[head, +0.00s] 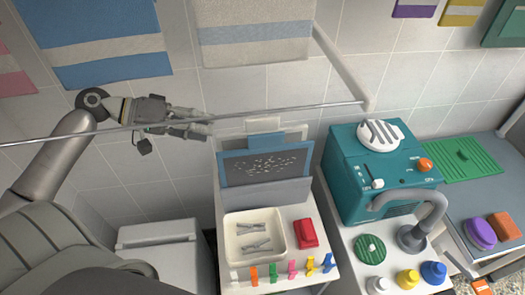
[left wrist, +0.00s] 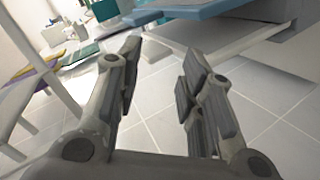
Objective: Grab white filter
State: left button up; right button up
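No part is plainly marked as the white filter. A white round slotted piece (head: 380,134) sits on top of the teal machine (head: 365,185). A grey-blue framed panel (head: 265,164) with white specks stands upright in a pale housing, with a white block (head: 277,125) behind its top edge. My left gripper (head: 209,124) is up at the left of this panel, apart from it, with its fingers pointing right. In the left wrist view, its two fingers (left wrist: 164,62) are spread with nothing between them. My right gripper is not in view.
A metal rail (head: 250,113) crosses in front of the wall near my left gripper. Hanging towels (head: 110,75) are above. A white tray (head: 283,223), red block (head: 305,234), colored clips (head: 254,275) and a grey hose (head: 425,215) are below.

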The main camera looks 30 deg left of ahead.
aim_at(258, 118)
pick_arm(q)
jog(key=w+n, duration=0.1)
jog(key=n, duration=0.4)
jog(key=w+n+b, duration=0.1)
jog(key=w+n, duration=0.1)
jog(key=n, duration=0.4)
jog(key=w+d+n+b, duration=0.1)
jog(key=n, duration=0.4)
jog(key=shift+w+r+n+h, duration=0.3)
jog(key=shift+r+n, duration=0.05)
jog(key=shift+n, duration=0.05)
jog(key=shift+w+d+f+n+p, duration=0.15)
jog(key=shift+w+d+f+n, duration=0.3)
jog(key=shift+w+d+n, duration=0.85)
jog(key=shift+w+d+f+n+p, duration=0.1)
jog(key=shift+w+d+f+n, duration=0.3)
jog(key=shift+w+d+n, duration=0.85)
jog(key=shift+w+d+f+n+p, duration=0.15)
jog(key=shift+w+d+f+n, duration=0.45)
jog(key=shift+d, duration=1.15)
jog(key=shift+w+d+f+n, duration=0.15)
jog(key=shift+w+d+n, duration=0.1)
jog(key=shift+w, duration=0.05)
